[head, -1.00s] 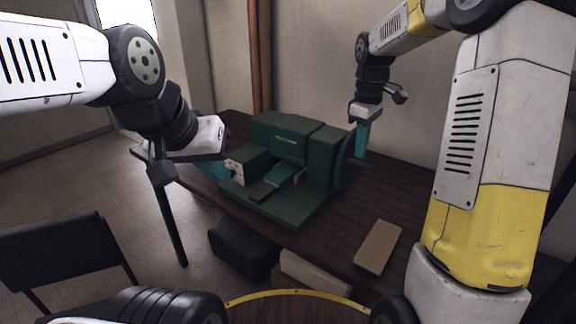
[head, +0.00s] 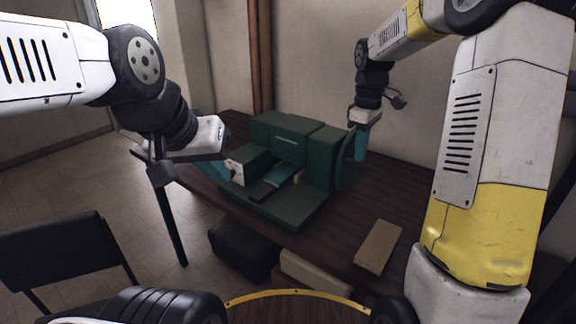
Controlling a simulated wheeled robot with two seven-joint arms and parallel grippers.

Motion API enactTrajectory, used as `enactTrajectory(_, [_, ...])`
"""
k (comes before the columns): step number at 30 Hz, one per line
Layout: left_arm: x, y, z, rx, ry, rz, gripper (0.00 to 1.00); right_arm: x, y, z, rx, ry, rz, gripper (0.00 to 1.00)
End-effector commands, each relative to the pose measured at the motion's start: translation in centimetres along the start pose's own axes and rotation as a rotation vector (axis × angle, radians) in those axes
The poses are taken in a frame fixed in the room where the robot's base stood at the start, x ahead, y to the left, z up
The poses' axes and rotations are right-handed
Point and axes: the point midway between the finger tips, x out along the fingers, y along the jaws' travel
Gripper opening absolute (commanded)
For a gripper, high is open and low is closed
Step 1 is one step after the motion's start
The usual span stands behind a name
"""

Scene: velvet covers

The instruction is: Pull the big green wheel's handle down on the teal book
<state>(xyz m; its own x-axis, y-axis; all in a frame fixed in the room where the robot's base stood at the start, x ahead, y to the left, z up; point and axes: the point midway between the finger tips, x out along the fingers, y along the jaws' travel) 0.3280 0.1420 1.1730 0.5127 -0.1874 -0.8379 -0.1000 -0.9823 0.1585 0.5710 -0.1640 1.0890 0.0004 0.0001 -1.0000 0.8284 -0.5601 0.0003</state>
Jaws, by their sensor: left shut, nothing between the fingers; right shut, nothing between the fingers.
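The book is a dark green, blocky piece (head: 290,208) standing open on the table, with a teal block (head: 283,175) in its middle. The big green wheel (head: 347,174) shows edge-on at its right side. I cannot make out the wheel's handle clearly. My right gripper (head: 360,146) hangs with its teal fingers shut, pointing down close beside the wheel's upper part; I cannot tell whether they touch it. My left gripper (head: 217,169) is shut and empty near the book's left side, partly hidden behind its own white hand.
The dark wooden table (head: 345,235) is mostly clear in front of the book. A flat tan block (head: 378,247) lies at its right front. A black bag-like object (head: 240,247) and a pale block (head: 315,272) are near the front edge. A black chair (head: 65,255) stands left.

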Motion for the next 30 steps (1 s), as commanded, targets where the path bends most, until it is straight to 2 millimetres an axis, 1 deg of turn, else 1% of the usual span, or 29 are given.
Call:
enactTrajectory(3, [0.0,0.0,0.0,0.0,0.0,0.0,0.0,0.4,0.0,0.0,0.0,-0.002,-0.002,0.0])
enactTrajectory(8, [0.0,0.0,0.0,0.0,0.0,0.0,0.0,0.6,-0.1,0.0,0.0,-0.001,-0.001,0.0])
enactTrajectory(15, [0.0,0.0,0.0,0.0,0.0,0.0,0.0,1.6,-0.5,0.0,-0.001,-0.002,-0.001,0.0])
enactTrajectory(25, [0.0,0.0,0.0,0.0,0.0,0.0,0.0,1.7,-0.5,0.0,0.0,-0.001,-0.001,0.0])
enactTrajectory(30, [0.0,0.0,0.0,0.0,0.0,0.0,0.0,2.5,-0.6,0.0,-0.001,-0.001,-0.001,0.0])
